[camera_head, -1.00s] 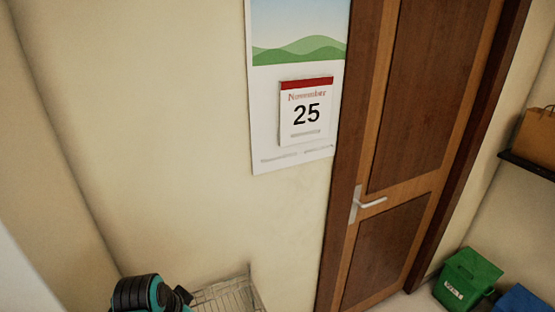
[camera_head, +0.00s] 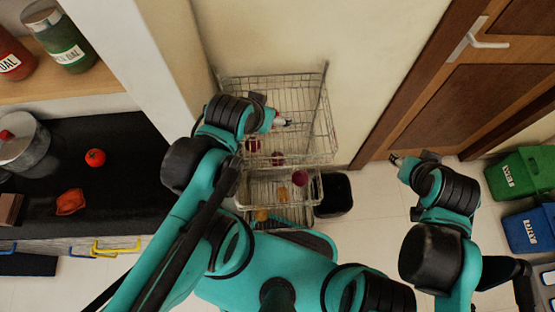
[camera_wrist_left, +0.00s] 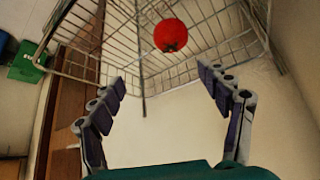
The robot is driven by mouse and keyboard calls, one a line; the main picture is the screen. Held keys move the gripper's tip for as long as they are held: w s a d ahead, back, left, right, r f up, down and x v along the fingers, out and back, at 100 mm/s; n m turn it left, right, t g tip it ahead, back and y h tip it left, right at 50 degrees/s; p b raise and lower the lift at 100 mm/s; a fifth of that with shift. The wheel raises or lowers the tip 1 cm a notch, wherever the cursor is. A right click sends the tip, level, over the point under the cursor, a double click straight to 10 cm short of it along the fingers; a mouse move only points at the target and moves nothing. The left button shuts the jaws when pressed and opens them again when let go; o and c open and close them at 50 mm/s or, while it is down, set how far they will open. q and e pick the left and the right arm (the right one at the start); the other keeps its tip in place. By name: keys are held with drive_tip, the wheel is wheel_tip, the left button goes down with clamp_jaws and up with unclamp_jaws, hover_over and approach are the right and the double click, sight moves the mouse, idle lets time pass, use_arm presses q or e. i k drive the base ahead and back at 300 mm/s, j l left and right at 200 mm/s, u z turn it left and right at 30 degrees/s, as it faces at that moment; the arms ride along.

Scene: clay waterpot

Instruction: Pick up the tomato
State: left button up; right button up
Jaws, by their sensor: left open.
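A red tomato (camera_head: 95,157) lies on the black counter at the left of the head view. A red round thing (camera_wrist_left: 171,35), which looks like a tomato, is in the wire rack (camera_head: 325,140) in the left wrist view. My left gripper (camera_head: 283,122) is over the rack in the head view. In the wrist view its fingers (camera_wrist_left: 162,78) are apart and empty, with the red thing beyond the tips. My right gripper (camera_head: 397,160) is by the door, away from the tomatoes; its fingers are too small to read.
The rack's lower baskets hold several items, including a dark red one (camera_head: 300,178). A black bin (camera_head: 334,194) stands beside it. A pot (camera_head: 22,140) and an orange-red item (camera_head: 70,202) are on the counter. Green (camera_head: 520,173) and blue (camera_head: 530,230) bins stand right.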

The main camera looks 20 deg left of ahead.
sight(95, 157)
drive_tip(key=k, duration=0.15)
drive_tip(key=k+u, duration=0.1)
drive_tip(key=u, duration=0.3)
drive_tip(key=k+u, duration=0.15)
drive_tip(key=u, duration=0.2)
drive_tip(key=k+u, duration=0.1)
drive_tip(key=u, duration=1.5)
drive_tip(key=z, duration=0.8)
drive_tip(key=j+z, duration=0.4)
drive_tip(key=j, duration=0.4)
drive_tip(key=j+z, duration=0.4)
drive_tip(key=j, duration=0.4)
